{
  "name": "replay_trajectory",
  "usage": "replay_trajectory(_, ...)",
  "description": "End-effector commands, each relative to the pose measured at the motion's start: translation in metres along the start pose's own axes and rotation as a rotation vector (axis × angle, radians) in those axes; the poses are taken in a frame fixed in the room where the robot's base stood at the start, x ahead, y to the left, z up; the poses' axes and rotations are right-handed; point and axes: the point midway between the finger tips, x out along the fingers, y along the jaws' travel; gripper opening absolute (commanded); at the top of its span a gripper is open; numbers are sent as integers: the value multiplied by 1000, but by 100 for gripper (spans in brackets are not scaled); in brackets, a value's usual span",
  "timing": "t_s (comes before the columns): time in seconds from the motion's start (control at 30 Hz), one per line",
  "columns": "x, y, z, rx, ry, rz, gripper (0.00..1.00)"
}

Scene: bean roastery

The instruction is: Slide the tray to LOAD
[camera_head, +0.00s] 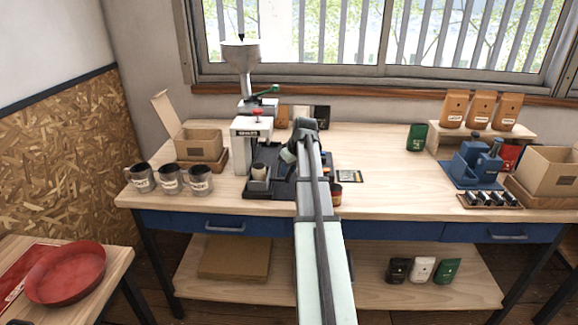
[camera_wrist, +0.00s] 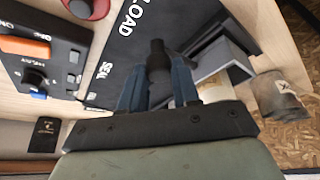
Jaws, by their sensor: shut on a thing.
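My gripper (camera_wrist: 158,82) is shut on a dark upright knob (camera_wrist: 158,62), with a blue finger on each side of it. In the head view my gripper (camera_head: 300,145) is over the black base of the packing station, largely hidden by my arm. The base (camera_wrist: 125,55) carries the white words LOAD and SEAL; the knob is beside them. A grey open-sided holder (camera_wrist: 222,62), perhaps the tray, stands on the mug side of the knob; in the head view the holder (camera_head: 258,185) has a small cup (camera_head: 259,169) at it. How the knob joins the tray is hidden.
A grinder-like machine (camera_head: 248,140) stands behind the holder. Several mugs (camera_head: 170,180) stand left of it. A control panel with an orange switch (camera_wrist: 25,45) lies on the knob's other side.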

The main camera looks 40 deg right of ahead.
Motion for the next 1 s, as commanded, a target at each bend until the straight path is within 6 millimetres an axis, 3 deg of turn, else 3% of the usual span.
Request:
replay_trajectory(0.4, -1, -5, 5, 0, -5, -6, 0)
replay_trajectory(0.43, -1, -5, 5, 0, -5, -6, 33)
replay_trajectory(0.6, -1, -4, 4, 0, -3, -5, 49)
replay_trajectory(0.7, -1, -4, 3, 0, -3, -4, 56)
replay_trajectory(1.0, -4, -3, 3, 0, -1, -2, 56)
